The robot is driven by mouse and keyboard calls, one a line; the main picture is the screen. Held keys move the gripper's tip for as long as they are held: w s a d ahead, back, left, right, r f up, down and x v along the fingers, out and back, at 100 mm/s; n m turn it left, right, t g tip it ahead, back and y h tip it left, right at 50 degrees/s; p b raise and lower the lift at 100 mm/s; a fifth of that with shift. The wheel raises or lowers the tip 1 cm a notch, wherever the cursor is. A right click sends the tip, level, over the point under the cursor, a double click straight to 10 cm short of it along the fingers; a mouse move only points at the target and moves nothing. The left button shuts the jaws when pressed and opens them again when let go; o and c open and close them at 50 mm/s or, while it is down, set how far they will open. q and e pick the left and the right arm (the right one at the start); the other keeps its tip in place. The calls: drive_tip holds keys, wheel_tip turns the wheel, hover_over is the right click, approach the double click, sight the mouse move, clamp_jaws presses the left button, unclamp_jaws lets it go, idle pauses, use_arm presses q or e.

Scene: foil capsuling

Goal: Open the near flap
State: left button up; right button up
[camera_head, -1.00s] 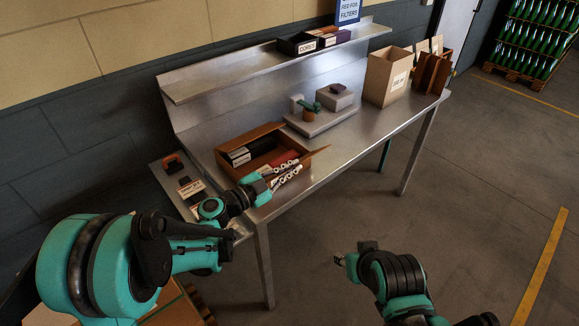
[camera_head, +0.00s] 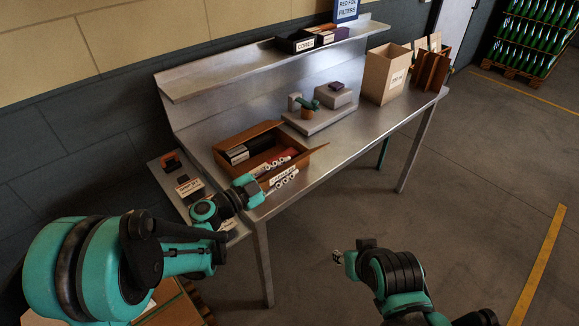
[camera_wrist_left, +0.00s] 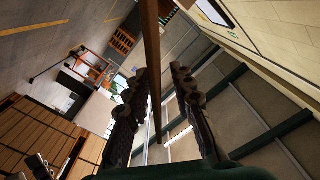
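An open brown cardboard box (camera_head: 262,131) stands on the steel table, with dark and red packs inside. One flap sticks out at its right end. My left gripper (camera_head: 283,170) is at the near side of the box, its fingers apart. A white label, apparently on the near flap (camera_head: 281,178), shows between the fingers. In the left wrist view the open fingers (camera_wrist_left: 158,110) stand either side of a thin brown panel (camera_wrist_left: 152,45), seen edge-on. I cannot tell whether either finger touches it. My right gripper (camera_head: 338,257) is away from the table, over the floor; its opening is too small to judge.
A grey fixture (camera_head: 318,120) with a green-topped part stands mid-table. A tall carton (camera_head: 385,76) and a brown divider (camera_head: 432,72) are at the right end. A shelf (camera_head: 250,62) holds small boxes above. A low side tray (camera_head: 170,185) lies left. The table front right is clear.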

use_arm(q)
drive_tip(key=v, duration=1)
